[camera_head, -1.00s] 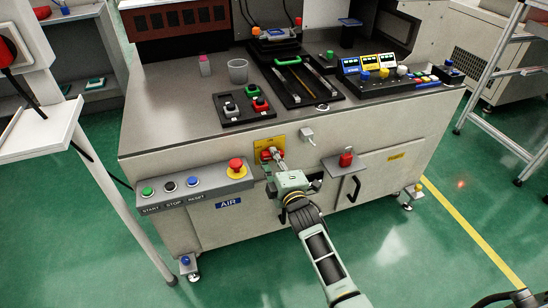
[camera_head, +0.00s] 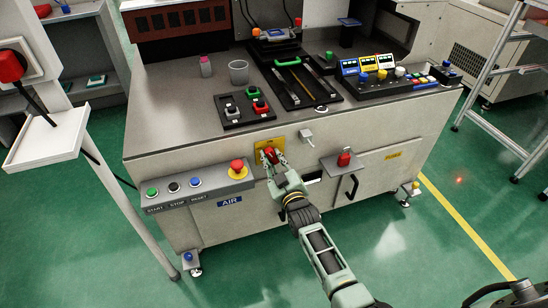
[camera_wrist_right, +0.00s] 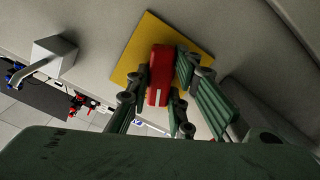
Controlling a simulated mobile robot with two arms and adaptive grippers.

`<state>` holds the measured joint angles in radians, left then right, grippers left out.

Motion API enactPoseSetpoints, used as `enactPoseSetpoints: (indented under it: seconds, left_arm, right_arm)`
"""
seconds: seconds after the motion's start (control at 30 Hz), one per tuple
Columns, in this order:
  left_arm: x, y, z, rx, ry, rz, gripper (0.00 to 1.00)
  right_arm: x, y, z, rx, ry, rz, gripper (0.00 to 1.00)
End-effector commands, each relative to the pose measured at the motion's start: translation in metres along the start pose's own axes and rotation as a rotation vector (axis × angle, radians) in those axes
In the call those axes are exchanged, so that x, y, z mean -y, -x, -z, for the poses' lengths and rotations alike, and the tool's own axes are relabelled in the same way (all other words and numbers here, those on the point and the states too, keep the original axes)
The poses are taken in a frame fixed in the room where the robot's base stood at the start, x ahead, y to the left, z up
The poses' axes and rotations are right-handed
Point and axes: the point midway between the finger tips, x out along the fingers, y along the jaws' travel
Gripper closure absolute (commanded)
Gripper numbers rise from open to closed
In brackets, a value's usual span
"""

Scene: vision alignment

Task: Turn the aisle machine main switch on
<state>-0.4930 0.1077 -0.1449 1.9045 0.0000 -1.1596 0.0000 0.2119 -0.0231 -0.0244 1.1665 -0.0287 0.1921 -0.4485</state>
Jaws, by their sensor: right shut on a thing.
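The main switch is a red handle (camera_head: 271,154) on a yellow plate (camera_head: 261,146) on the machine's front panel. In the right wrist view the red handle (camera_wrist_right: 160,75) stands between the fingers, with the yellow plate (camera_wrist_right: 135,58) behind it. My right gripper (camera_head: 274,160) is shut on the red handle, one finger on each side of it. In the right wrist view the right gripper (camera_wrist_right: 162,92) hides part of the handle and the plate's lower side. Any on/off marks are too small to read. My left gripper is not in view.
Left of the switch is a button box (camera_head: 185,190) with a red emergency stop (camera_head: 238,168). The worktop above carries trays and a cup (camera_head: 238,72).

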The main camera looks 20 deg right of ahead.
Motion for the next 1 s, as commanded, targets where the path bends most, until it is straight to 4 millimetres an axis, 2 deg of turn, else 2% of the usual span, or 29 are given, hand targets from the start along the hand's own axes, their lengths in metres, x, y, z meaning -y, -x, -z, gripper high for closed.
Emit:
enactPoseSetpoints:
  seconds: [0.2, 0.5, 1.0]
  left_arm:
    - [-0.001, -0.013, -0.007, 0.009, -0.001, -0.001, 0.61]
    - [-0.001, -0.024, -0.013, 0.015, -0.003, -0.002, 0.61]
    - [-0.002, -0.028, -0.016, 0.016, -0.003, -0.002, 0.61]
  right_arm:
    - [0.0, 0.0, 0.0, 0.002, -0.188, 0.001, 1.0]
    - [0.0, 0.001, -0.001, 0.003, -0.379, 0.001, 1.0]
    - [0.001, 0.001, -0.001, 0.002, -0.477, 0.0, 1.0]
